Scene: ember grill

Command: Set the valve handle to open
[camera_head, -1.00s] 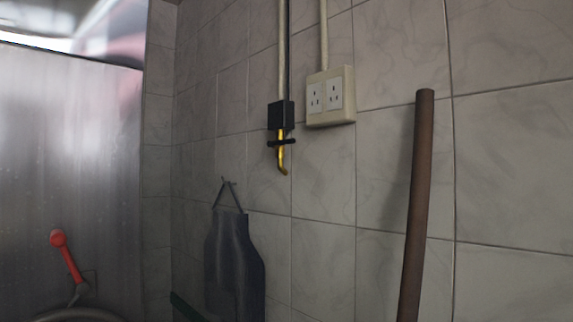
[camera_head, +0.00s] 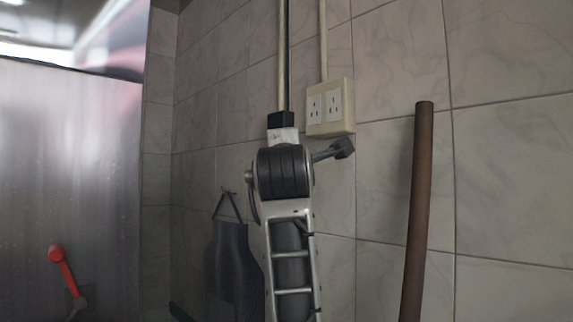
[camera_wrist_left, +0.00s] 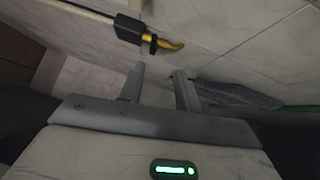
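The valve is a yellow tap with a dark handle below a black box on the wall. In the left wrist view the yellow spout (camera_wrist_left: 172,46) and dark handle (camera_wrist_left: 151,43) show past my fingertips; the handle lies across the tap. My left gripper (camera_wrist_left: 160,72) is open and empty, its two fingers apart, with the handle beyond the gap and apparently not touched. In the head view my left arm covers the tap and handle, and the fingers are hidden; only the black box (camera_head: 281,120) shows above the arm.
A twin power socket (camera_head: 330,108) is on the wall just right of my arm. An apron (camera_head: 230,265) hangs at lower left. A brown pole (camera_head: 418,210) stands at right. A red-handled object (camera_head: 62,265) is at far left by a metal panel (camera_head: 70,170).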

